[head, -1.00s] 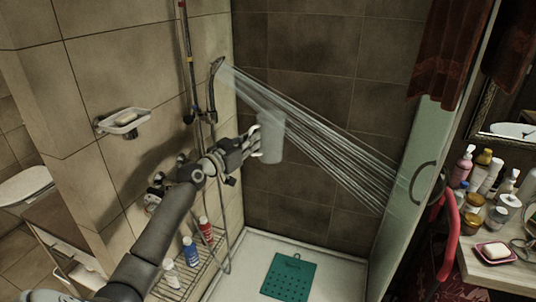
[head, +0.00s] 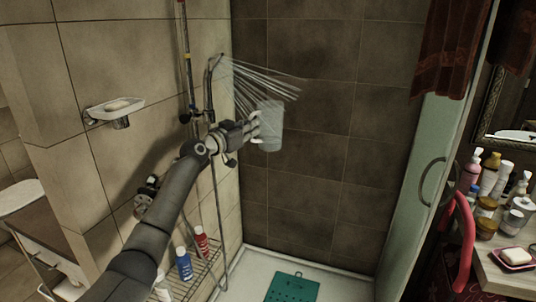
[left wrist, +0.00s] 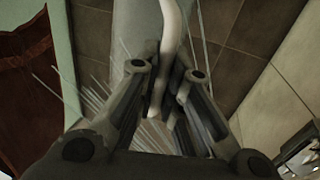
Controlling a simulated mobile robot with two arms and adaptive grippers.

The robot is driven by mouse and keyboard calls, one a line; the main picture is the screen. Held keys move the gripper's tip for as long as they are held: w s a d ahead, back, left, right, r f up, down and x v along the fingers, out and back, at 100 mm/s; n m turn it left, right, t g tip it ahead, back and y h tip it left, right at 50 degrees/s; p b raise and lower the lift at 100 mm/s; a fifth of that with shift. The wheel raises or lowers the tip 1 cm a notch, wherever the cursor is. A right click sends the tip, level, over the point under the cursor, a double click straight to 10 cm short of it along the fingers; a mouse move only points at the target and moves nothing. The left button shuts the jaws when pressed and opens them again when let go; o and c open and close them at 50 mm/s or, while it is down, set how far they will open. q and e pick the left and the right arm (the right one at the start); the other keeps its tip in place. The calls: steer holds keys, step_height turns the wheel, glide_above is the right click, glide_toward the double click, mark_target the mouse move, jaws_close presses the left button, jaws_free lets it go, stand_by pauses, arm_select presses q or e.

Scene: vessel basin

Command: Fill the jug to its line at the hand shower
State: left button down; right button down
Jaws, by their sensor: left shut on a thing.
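The pale translucent jug (head: 270,126) is held about upright in the air in the shower, its handle towards the left. My left gripper (head: 251,130) is shut on the handle. In the left wrist view, the white handle (left wrist: 171,30) runs between my left fingers (left wrist: 166,92). The hand shower (head: 214,64) hangs on its rail, up and left of the jug, and sprays water to the right. Some streams come down at the jug's top; others fan out above it. I cannot make out the line or a water level. My right gripper is not in view.
A soap dish (head: 113,107) sticks out of the left wall. A wire rack (head: 197,268) with bottles stands low at left. A teal mat (head: 292,288) lies on the shower floor. The glass door (head: 412,205) and a counter with several toiletries bound the right.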

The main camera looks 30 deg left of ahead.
arm_select(q)
steer(key=shift+w+a+r, duration=0.1)
steer(key=shift+w+a, duration=0.1)
steer(key=shift+w, duration=0.05)
steer(key=shift+s+d+r+p, duration=0.1)
steer(key=shift+s+d+p, duration=0.2)
steer(key=shift+s+p, duration=0.15)
steer(key=s+d+p, duration=0.6)
steer(key=s+p, duration=0.1)
steer(key=s, duration=0.3)
steer(key=shift+s+d, duration=0.15)
steer(key=shift+d, duration=0.2)
